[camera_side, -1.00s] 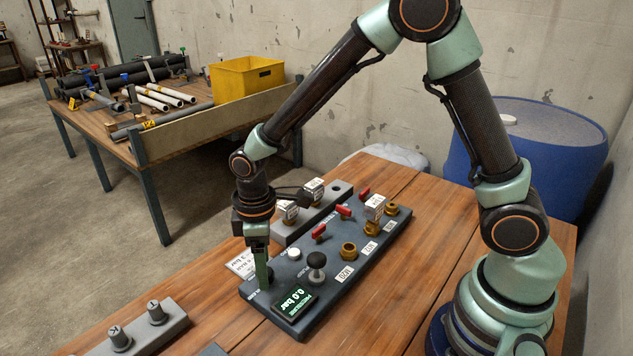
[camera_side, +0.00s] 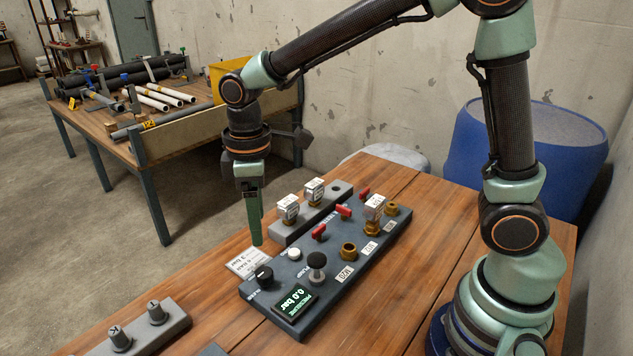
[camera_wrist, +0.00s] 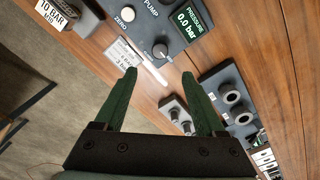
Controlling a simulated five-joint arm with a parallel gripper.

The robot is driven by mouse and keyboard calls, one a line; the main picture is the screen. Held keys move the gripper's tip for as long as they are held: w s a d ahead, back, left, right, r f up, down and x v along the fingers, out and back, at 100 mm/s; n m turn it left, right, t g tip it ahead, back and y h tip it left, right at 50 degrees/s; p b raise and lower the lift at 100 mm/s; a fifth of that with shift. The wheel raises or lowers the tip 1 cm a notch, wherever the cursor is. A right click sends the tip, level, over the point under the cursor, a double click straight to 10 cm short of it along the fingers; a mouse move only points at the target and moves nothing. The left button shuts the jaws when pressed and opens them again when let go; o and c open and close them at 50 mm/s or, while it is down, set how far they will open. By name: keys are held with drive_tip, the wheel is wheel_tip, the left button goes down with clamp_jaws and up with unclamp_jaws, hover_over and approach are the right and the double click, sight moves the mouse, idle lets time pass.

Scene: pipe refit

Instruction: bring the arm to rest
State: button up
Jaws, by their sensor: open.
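My gripper (camera_side: 254,205) hangs in the air above the near left end of the dark control panel (camera_side: 335,284), fingers pointing down. In the wrist view its two green fingers (camera_wrist: 160,98) are apart with nothing held between them. The panel carries a black knob (camera_side: 264,275), a white button (camera_side: 294,254), a black-topped pump knob (camera_side: 317,262) and a display (camera_side: 292,299) reading 0.0 bar. The black knob also shows in the wrist view (camera_wrist: 160,51), clear of the fingers.
Red-handled valves (camera_side: 344,211) and brass fittings (camera_side: 349,251) stand up from the panel. A grey rack (camera_side: 338,205) holds two white-labelled gauges behind it. A paper card (camera_side: 243,262) lies beside the panel. A blue barrel (camera_side: 575,155) is behind.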

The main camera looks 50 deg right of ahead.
drive_tip(key=s+d+r+m+t, duration=0.5)
drive_tip(key=s+d+r+m, duration=0.3)
drive_tip(key=d, duration=0.4)
drive_tip(key=shift+s+d+m+t, duration=0.3)
drive_tip(key=shift+s+m, duration=0.2)
drive_tip(key=shift+m, duration=0.1)
drive_tip(key=shift+r, duration=0.15)
